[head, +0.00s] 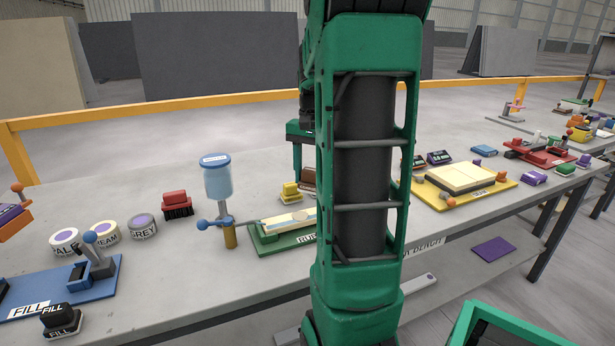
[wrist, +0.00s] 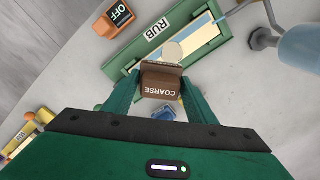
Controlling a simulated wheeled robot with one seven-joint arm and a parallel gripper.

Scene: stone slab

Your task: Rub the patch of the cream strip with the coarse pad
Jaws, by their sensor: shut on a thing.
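My gripper (wrist: 160,88) is shut on the brown coarse pad (wrist: 160,84), whose label reads COARSE in the wrist view. The cream strip (wrist: 207,36) lies in a green holder (wrist: 152,41) marked RUB. A round pale patch (wrist: 173,52) on the strip shows just beyond the pad's far edge. In the head view the strip (head: 277,225) and its green holder (head: 262,245) are partly hidden behind my arm. The pad (head: 308,178) shows in part there, behind the strip and seemingly above the bench. I cannot tell whether it touches anything.
A blue bottle on a stand (head: 217,180) rises at the left of the holder, its rod reaching toward the strip. A yellow block (head: 291,192) sits behind the holder. An orange block marked OFF (wrist: 116,17) lies near it. A red brush-like block (head: 176,204) stands farther left.

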